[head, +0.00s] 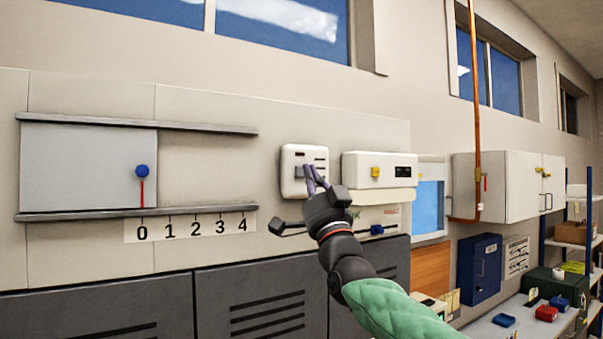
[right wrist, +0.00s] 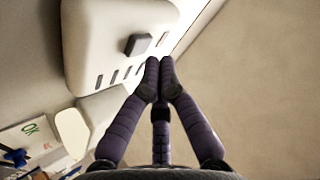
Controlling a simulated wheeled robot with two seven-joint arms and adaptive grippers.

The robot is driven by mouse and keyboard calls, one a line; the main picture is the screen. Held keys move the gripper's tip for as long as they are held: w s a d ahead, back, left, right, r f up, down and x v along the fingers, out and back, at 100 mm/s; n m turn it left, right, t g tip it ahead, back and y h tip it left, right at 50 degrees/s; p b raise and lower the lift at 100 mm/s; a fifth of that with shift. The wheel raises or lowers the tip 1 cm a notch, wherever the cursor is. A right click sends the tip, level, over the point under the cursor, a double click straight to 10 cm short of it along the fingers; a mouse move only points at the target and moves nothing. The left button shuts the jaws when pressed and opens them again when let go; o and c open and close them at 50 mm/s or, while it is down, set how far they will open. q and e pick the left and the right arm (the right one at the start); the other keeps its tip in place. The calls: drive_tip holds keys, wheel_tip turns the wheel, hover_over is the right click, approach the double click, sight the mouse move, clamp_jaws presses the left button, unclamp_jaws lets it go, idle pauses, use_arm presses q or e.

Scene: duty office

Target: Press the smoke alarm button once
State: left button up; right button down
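The smoke alarm (head: 291,187) is a white rounded box on the wall panel, with dark slots on its face. It also shows at the upper left of the right wrist view (right wrist: 95,35), with a raised dark grey square button (right wrist: 138,44). My right gripper (head: 314,176) is in front of the alarm's lower face and partly covers it in the head view. In the right wrist view its purple fingers (right wrist: 158,72) are shut, tips together and empty. The tips are just below and right of the button and look apart from it. My left gripper is not in view.
Right of the alarm is a white box with a yellow knob (head: 375,172), above a panel with OK and a red label. A sliding door (head: 80,165) with a blue knob runs on rails at left, above a 0–4 scale (head: 190,226). Grey lockers (head: 262,290) stand below.

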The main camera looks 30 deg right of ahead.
drive_tip(key=shift+w, duration=0.25)
idle(0.7)
drive_tip(key=shift+w, duration=0.2)
drive_tip(key=shift+w+a, duration=0.1)
drive_tip(key=shift+w, duration=0.25)
idle(0.8)
drive_tip(key=shift+s, duration=0.1)
drive_tip(key=shift+s+b, duration=0.7)
drive_tip(key=shift+b, duration=0.05)
drive_tip(key=shift+s, duration=0.1)
drive_tip(key=shift+s+d+b, duration=0.15)
drive_tip(key=shift+s+b, duration=0.65)
drive_tip(key=shift+s, duration=0.45)
drive_tip(key=shift+s+d+b, duration=0.1)
drive_tip(key=shift+s+b, duration=0.65)
drive_tip(key=shift+s, duration=0.45)
